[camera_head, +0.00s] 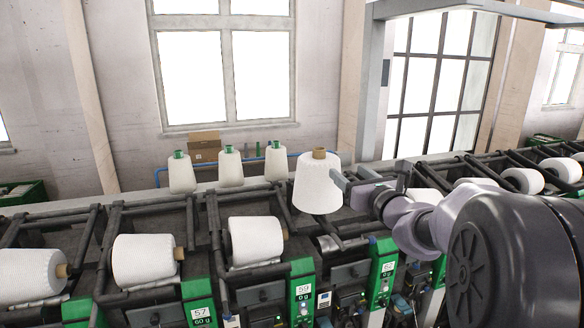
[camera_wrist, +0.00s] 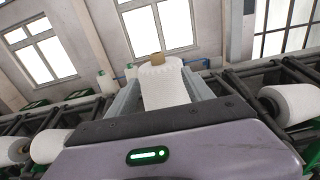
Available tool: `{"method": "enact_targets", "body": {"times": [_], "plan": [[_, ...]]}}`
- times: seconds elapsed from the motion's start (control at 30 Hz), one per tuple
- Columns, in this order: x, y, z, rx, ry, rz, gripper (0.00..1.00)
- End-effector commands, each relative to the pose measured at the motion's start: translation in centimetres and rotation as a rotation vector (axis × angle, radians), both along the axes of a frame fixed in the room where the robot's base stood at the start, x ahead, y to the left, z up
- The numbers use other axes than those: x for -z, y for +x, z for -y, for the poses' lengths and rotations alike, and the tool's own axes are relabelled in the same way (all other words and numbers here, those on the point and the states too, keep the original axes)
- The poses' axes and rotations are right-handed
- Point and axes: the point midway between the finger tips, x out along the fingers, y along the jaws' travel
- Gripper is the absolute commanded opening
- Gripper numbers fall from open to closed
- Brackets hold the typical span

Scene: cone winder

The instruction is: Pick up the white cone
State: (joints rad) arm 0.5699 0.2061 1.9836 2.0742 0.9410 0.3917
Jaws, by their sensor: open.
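A large white cone (camera_head: 318,187) with a tan tube end stands upright above the machine row in the head view, between the units marked 59 and 62. My gripper (camera_head: 343,181) reaches in from the right at the cone's side, and part of it is hidden behind or beside the cone. In the wrist view the white cone (camera_wrist: 164,86) sits between my two open fingers (camera_wrist: 163,95), one on each side. I cannot tell whether either finger touches it. The cone's base is hidden in the wrist view by my gripper body.
Other white cones lie on their sides in the winder units, such as the one left of centre (camera_head: 256,241) and another (camera_head: 143,258). Several smaller yarn bobbins (camera_head: 230,167) with green tops stand behind. Dark cradle arms (camera_head: 215,225) flank the cone. A cardboard box (camera_head: 205,146) sits at the back.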

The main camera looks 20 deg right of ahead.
Motion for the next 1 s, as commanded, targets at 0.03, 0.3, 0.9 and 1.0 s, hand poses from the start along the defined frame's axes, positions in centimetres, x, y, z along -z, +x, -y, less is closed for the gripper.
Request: {"method": "enact_targets", "body": {"times": [0.03, 0.3, 0.9, 1.0], "plan": [[0.0, 1.4, -0.2, -0.004, 0.002, -0.002, 0.60], [-0.1, 9.0, -0.3, -0.006, -0.003, -0.001, 0.60], [0.0, 16.0, -0.5, -0.006, -0.004, 0.000, 0.60], [0.0, 16.0, -0.5, -0.006, -0.005, 0.000, 0.54]]}}
